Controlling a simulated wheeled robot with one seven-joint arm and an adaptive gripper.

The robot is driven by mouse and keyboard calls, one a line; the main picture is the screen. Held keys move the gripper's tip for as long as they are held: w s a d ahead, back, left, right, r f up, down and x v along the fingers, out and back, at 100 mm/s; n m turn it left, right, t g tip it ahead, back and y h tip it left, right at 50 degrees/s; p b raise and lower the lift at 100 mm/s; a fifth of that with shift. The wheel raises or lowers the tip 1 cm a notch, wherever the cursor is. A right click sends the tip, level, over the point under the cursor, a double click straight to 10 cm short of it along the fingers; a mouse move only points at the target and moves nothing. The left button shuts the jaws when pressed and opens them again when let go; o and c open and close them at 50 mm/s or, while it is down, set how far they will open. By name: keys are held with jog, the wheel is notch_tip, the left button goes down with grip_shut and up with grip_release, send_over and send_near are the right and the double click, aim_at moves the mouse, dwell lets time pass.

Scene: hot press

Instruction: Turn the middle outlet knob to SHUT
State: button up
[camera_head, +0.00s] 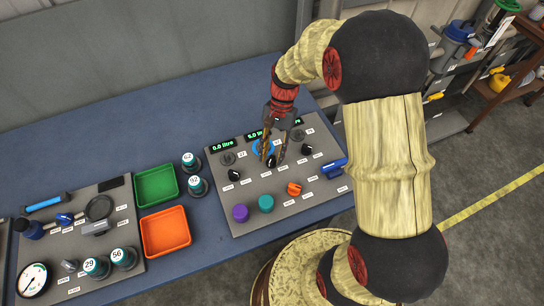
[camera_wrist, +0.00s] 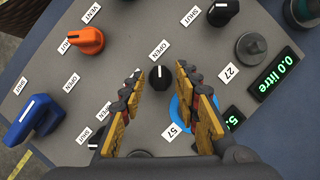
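The middle black outlet knob (camera_wrist: 160,77) shows between my fingers in the wrist view, its white mark pointing up toward an OPEN label (camera_wrist: 160,50). In the head view it (camera_head: 271,162) is partly hidden by my gripper (camera_head: 268,153). My gripper, also in the wrist view (camera_wrist: 158,73), is open, with one yellow finger on each side of the knob. I cannot tell whether the fingers touch it or how high they are. A SHUT label for this knob is not clearly visible; the left finger covers part of the panel.
Another black knob (camera_wrist: 223,12) lies above right, and one (camera_wrist: 100,138) is partly hidden behind the left finger. An orange knob (camera_wrist: 87,40) and a blue lever (camera_wrist: 33,120) are at left. A blue ring (camera_wrist: 185,112) is behind the right finger. Green displays (camera_wrist: 274,75) line the edge.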

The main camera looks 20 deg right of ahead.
jog(key=shift+s+a+f, duration=0.1)
jog(key=shift+f, duration=0.15)
jog(key=shift+c, duration=0.5)
grip_shut()
